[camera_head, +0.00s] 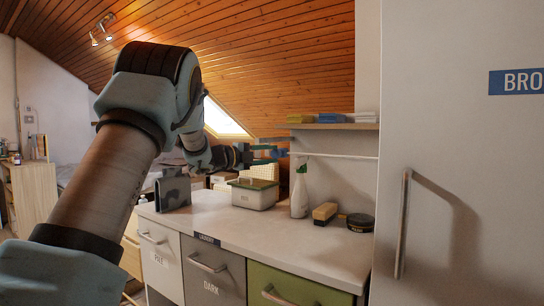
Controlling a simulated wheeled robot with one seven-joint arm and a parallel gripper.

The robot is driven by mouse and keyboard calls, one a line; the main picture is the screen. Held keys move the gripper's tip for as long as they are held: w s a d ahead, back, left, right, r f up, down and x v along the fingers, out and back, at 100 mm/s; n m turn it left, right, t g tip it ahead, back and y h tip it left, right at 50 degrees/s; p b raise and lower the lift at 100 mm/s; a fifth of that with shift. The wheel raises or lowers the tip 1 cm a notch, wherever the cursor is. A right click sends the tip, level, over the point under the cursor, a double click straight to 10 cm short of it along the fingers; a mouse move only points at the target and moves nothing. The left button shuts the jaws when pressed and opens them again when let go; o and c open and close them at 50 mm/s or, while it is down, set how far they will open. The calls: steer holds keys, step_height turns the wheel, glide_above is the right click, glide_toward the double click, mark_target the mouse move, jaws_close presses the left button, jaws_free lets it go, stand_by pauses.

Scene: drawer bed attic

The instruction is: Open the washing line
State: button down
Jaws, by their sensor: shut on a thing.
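My gripper (270,153) is at the middle of the view, above the counter and left of the wall shelf. It is shut on a small blue piece (281,152), which looks like the end of the washing line. A thin pale line (335,156), apparently the washing line, runs from near the gripper to the right under the shelf, ending by the tall cabinet. The gripper's fingers partly hide the piece, and its join to the line is too small to tell.
The counter (235,221) below holds a grey box (173,193), a lidded container (253,195), a spray bottle (299,195), a brush (325,212) and a round tin (360,222). A tall cabinet (475,190) stands at right.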

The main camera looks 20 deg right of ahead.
steer(key=shift+c, duration=2.3)
jaws_free()
steer(key=s+a+b, duration=0.2)
steer(key=a, duration=0.8)
steer(key=shift+a, duration=0.3)
